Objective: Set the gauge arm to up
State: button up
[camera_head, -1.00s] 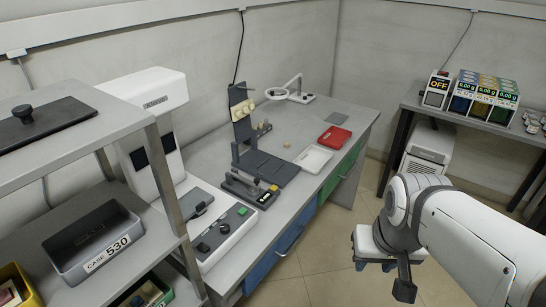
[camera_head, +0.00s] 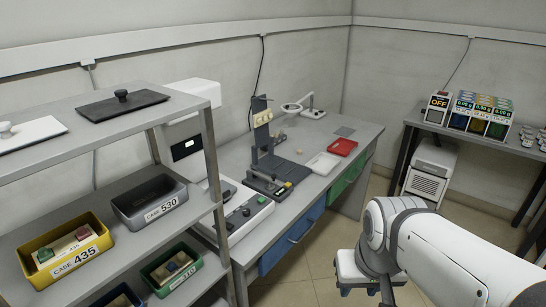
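A dark upright fixture (camera_head: 262,130) with cream pieces on its post stands on the grey bench. A dark base with a small lever-like part (camera_head: 268,186) lies in front of it. I cannot tell for sure which part is the gauge arm, or how it is set; it is too small. My white arm enters at the lower right. Its end, seemingly my gripper (camera_head: 356,284), is low over the floor, right of the bench and well apart from the fixture. It is partly hidden and cut off, so its fingers cannot be read.
A grey shelf rack (camera_head: 135,215) at the left holds a grey case (camera_head: 150,201), a yellow case (camera_head: 68,247) and a green case. A white tray (camera_head: 323,163) and a red tray (camera_head: 343,147) lie on the bench.

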aim_at(273, 176)
jog(key=z, duration=0.05)
jog(key=i, duration=1)
jog(key=u, duration=0.05)
